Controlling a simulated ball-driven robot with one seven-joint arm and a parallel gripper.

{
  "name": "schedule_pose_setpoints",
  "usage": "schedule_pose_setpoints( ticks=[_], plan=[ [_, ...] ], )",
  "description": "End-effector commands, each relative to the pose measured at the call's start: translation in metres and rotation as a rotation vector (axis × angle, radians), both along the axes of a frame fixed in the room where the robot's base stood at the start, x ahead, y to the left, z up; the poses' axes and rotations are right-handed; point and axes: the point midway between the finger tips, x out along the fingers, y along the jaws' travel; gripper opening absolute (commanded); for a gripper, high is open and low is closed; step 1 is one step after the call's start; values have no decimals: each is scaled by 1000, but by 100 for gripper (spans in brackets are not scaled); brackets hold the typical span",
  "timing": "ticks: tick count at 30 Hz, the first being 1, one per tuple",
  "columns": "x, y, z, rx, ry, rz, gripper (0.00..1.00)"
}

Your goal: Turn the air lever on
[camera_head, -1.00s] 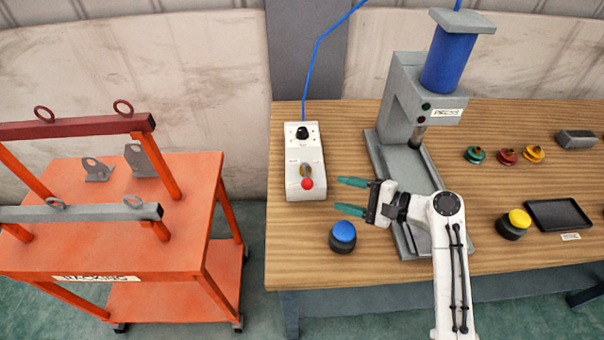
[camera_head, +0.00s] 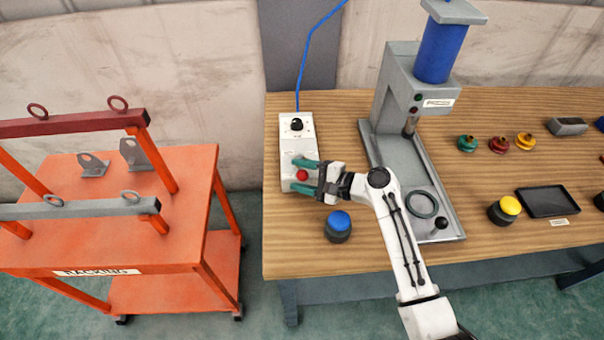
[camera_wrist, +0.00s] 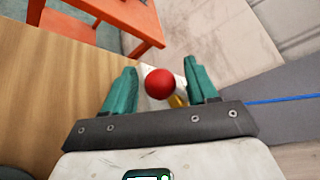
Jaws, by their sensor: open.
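The air lever has a red ball knob (camera_head: 302,175) on the lower part of a white control box (camera_head: 289,131) at the table's left side. In the wrist view the red knob (camera_wrist: 159,83) sits between my two green fingers, with a bit of its brass-coloured stem showing behind it. My gripper (camera_head: 304,175) is open, with one finger on each side of the knob. A gap shows between the knob and each finger in the wrist view. The lever's stem is mostly hidden in the head view.
A blue push button (camera_head: 339,224) stands just in front of my gripper. The grey press (camera_head: 400,90) stands to the right, with a ring (camera_head: 421,204) on its base. An orange cart (camera_head: 150,235) is at the left. A blue hose (camera_head: 305,62) rises behind the box.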

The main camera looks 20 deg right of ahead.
Motion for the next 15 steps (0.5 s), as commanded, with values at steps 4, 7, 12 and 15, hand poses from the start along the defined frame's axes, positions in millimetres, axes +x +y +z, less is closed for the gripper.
schedule_pose_setpoints(
  ticks=[4, 7, 12, 15],
  plan=[
    [0, 0, 0, 0, 0, 0, 58],
    [0, 0, 0, 0, 0, 0, 48],
    [0, 0, 0, 0, 0, 0, 32],
    [0, 0, 0, 0, 0, 0, 22]
  ],
)
